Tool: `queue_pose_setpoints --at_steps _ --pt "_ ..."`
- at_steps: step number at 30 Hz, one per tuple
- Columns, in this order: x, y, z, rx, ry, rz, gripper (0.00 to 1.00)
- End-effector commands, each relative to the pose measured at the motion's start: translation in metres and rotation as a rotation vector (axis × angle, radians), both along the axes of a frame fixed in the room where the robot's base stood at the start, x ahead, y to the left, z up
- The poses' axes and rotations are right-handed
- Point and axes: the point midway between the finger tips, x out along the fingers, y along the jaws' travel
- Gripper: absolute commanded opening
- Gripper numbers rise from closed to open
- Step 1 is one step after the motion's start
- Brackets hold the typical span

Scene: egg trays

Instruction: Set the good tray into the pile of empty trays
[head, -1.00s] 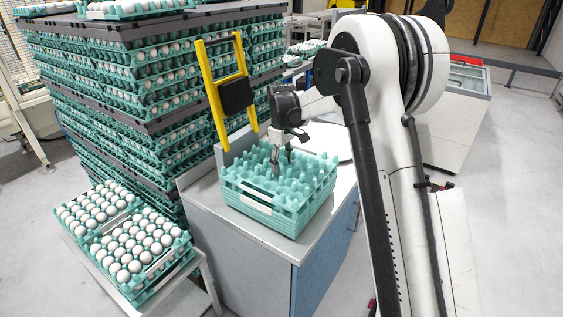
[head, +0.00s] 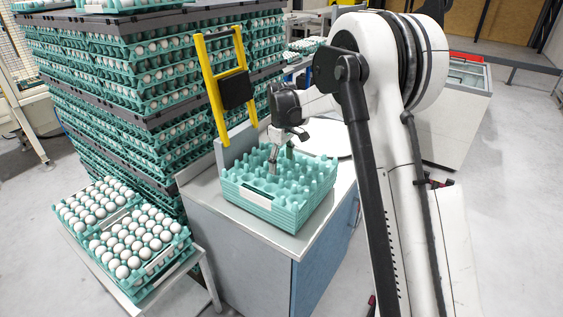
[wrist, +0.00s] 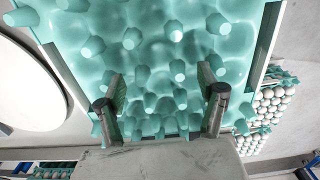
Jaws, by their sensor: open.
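The pile of empty turquoise egg trays (head: 285,221) stands on the grey cabinet, its layers closely stacked. The good tray (head: 318,171) is the empty tray on top, and it appears seated flush on those below. It also fills much of the wrist view (wrist: 160,45), with its pegs pointing up. My gripper (head: 275,168) is over the tray's top, among the pegs. In the wrist view my gripper (wrist: 162,80) has its two fingers spread wide, with pegs between them. Whether the fingertips touch the tray cannot be told.
A yellow frame (head: 208,85) with a black box stands behind the pile. Tall stacks of full egg trays (head: 150,75) rise at the left. Two full trays (head: 135,245) lie on a low stand at the front left. A narrow strip of cabinet top (head: 318,232) is bare.

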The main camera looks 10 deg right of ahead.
Motion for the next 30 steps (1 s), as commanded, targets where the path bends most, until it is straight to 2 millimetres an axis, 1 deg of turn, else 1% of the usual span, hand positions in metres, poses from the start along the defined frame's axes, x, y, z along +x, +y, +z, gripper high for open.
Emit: queue_pose_setpoints --at_steps 5,8,11,18,21,25,30 --pt "0.0 0.0 0.003 0.0 0.0 0.0 0.71" --pt "0.0 0.0 0.012 0.0 0.0 0.0 0.71" --pt "0.0 0.0 0.028 0.0 0.0 0.0 0.71" --pt "0.0 0.0 0.076 0.0 0.0 0.0 0.71" --pt "0.0 0.0 0.093 0.0 0.0 0.0 0.71" --pt "0.0 0.0 0.109 0.0 0.0 0.0 0.71" --pt "0.0 0.0 0.12 0.0 0.0 0.0 0.71"
